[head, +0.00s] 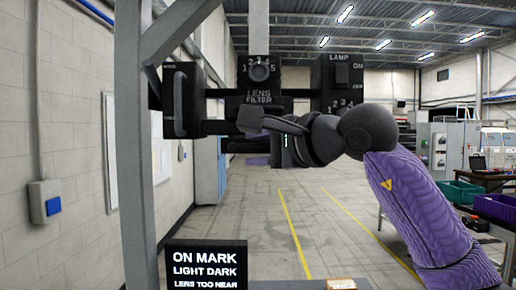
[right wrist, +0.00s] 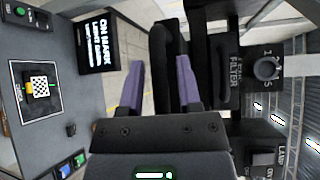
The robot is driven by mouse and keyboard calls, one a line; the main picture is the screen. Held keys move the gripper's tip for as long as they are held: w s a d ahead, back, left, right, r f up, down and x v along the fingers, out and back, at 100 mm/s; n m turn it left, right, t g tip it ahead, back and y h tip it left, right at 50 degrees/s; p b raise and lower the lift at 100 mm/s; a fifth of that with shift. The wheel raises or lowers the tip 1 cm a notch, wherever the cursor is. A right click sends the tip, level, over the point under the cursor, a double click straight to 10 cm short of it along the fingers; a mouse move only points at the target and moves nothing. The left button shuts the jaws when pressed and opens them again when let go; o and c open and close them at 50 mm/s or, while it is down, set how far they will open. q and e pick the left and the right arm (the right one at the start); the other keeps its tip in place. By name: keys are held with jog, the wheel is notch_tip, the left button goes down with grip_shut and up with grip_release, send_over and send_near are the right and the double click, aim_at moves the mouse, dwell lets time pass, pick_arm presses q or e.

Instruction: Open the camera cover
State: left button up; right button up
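The black camera fixture hangs from a grey frame in the head view. At its left is an upright black box with a curved handle-like bar (head: 180,101); I cannot tell for sure whether it is the camera cover. My right gripper (head: 268,152) is in front of the fixture's middle, partly hidden by its own wrist. In the right wrist view its purple fingers (right wrist: 160,88) are apart, with a black upright part (right wrist: 160,65) showing between or behind them. I cannot tell whether they touch it. My left gripper is in neither view.
A LENS FILTER block (head: 259,102) sits below a numbered knob (head: 259,69). A LAMP switch box (head: 340,80) is at right. A display (head: 206,264) reads ON MARK, LIGHT DARK, LENS TOO NEAR. A checkered target (right wrist: 39,87) lies on the table. The grey post (head: 131,150) stands at left.

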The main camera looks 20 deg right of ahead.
jog(key=shift+o, duration=0.3)
jog(key=shift+s+d, duration=0.2)
jog(key=shift+s, duration=0.1)
jog(key=b+v, duration=0.3)
jog(key=v, duration=0.6)
jog(key=shift+s, duration=0.1)
